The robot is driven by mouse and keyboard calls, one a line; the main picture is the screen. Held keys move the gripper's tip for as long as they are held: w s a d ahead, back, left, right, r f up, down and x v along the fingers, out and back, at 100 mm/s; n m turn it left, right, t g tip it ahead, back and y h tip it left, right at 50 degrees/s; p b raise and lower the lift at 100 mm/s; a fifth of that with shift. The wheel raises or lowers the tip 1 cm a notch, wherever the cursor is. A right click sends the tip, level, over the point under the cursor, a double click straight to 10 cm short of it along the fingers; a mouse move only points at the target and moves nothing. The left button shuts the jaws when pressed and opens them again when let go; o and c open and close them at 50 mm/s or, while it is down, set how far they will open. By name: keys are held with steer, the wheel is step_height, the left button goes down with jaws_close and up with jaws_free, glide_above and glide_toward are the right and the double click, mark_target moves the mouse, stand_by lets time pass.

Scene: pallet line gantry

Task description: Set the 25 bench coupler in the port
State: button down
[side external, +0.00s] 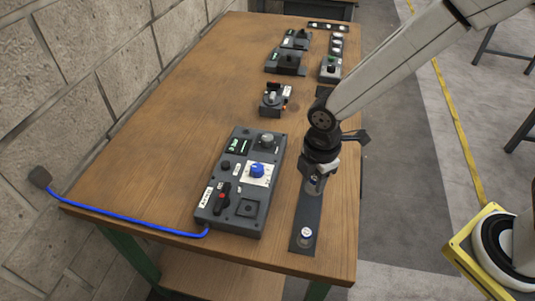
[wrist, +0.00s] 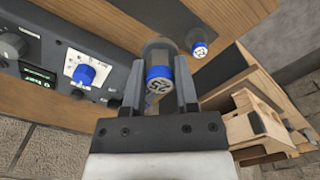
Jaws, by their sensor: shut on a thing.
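My gripper (wrist: 159,88) is shut on a coupler (wrist: 158,72) with a grey body, a blue band and a pale end marked 25. In the side external view my gripper (side external: 316,178) is over the far end of a dark strip, right of the control panel. I cannot tell whether the held coupler still touches the strip. The dark grey panel (side external: 272,196) has a square fitting (side external: 247,208) at its near right, which may be the port. A blue knob (side external: 257,171) on a white plate also shows in the wrist view (wrist: 84,74).
A second blue-banded coupler (side external: 306,235) stands at the near end of the dark strip (side external: 309,216). A red switch (side external: 222,197) and grey knob (side external: 266,140) rise from the panel. A blue cable (side external: 120,223) runs left. Several small devices (side external: 287,62) stand farther back.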

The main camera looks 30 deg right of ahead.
steer(key=w+a, duration=0.3)
steer(key=a, duration=0.3)
steer(key=w+a+r, duration=0.1)
steer(key=w+a, duration=0.2)
steer(key=a, duration=0.4)
steer(key=shift+w+r, duration=0.3)
steer(key=shift+d+f, duration=0.1)
steer(key=shift+f, duration=0.1)
steer(key=shift+f, duration=2.85)
steer(key=shift+f, duration=0.6)
jaws_free()
stand_by(0.4)
steer(key=shift+r, duration=0.2)
